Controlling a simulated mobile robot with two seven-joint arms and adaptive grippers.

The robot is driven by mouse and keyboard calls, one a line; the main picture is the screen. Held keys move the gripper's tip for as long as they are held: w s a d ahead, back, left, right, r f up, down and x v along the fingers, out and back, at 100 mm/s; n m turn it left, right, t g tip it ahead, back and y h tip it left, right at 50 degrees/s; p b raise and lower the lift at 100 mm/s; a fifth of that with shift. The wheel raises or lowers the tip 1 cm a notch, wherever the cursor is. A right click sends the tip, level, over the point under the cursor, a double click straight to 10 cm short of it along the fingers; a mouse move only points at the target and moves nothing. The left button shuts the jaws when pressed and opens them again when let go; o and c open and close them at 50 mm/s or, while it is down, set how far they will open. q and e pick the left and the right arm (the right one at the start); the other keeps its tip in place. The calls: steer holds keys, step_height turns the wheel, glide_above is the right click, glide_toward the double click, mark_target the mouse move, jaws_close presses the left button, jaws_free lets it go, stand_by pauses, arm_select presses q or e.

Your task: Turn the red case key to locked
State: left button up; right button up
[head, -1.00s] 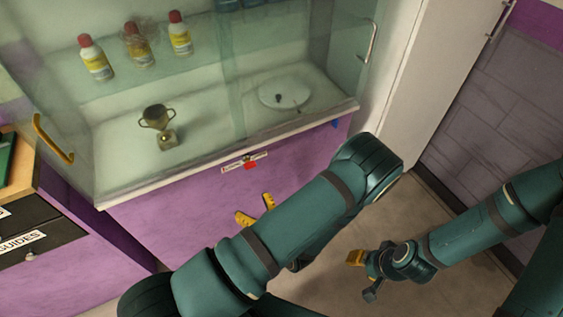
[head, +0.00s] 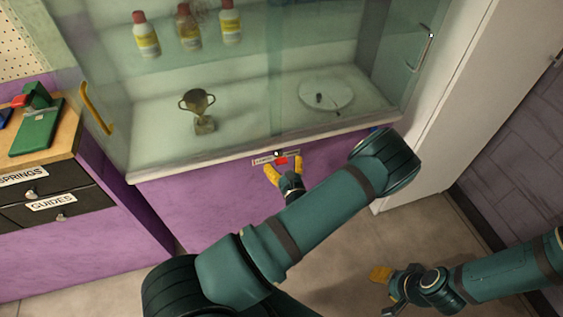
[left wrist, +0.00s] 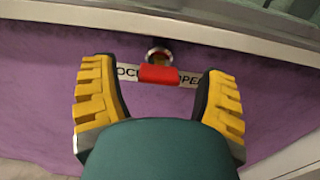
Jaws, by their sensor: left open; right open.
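The red case key (head: 281,160) sits in a round metal lock on the purple front below the glass case. In the left wrist view the key (left wrist: 158,74) is a red bar lying level across a white label strip (left wrist: 188,79), whose lettering it partly covers. My left gripper (head: 284,172) is open with its yellow fingertips just below the key. In the left wrist view its fingers (left wrist: 159,92) stand on either side of the key, apart from it. My right gripper (head: 380,287) is at the lower right, above the floor and away from the case.
The glass case holds a trophy (head: 199,110), a white round plate (head: 326,95) and several bottles (head: 146,36). Its front ledge (head: 250,152) runs just above the key. A drawer unit (head: 52,195) stands at the left. The floor (head: 345,255) at the right is clear.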

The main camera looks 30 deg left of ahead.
arm_select(q)
steer(key=shift+w+a, duration=0.4)
steer(key=shift+a, duration=0.1)
steer(key=c, duration=1.2)
